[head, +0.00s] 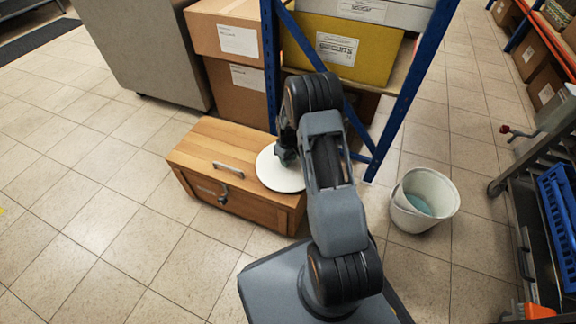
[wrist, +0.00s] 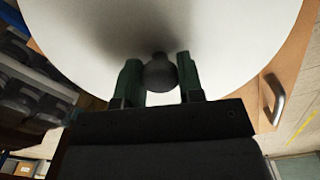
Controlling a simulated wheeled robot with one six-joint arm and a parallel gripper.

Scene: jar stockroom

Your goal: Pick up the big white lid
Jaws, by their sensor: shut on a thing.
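The big white lid (head: 277,172) is a round white disc over the right part of the wooden chest's top in the head view. In the wrist view the lid (wrist: 100,40) fills most of the picture, with a dark round knob (wrist: 159,75) in its middle. My gripper (wrist: 160,78) has its two green fingers on either side of the knob and is shut on it. In the head view my gripper (head: 285,152) is partly hidden by my arm. I cannot tell whether the lid touches the chest top.
The wooden chest (head: 215,150) has a metal handle and a latch. A blue-framed shelf (head: 400,95) with boxes stands just behind it. A white bucket (head: 424,200) is on the floor to the right, near a dark cart (head: 540,160). The floor at left is clear.

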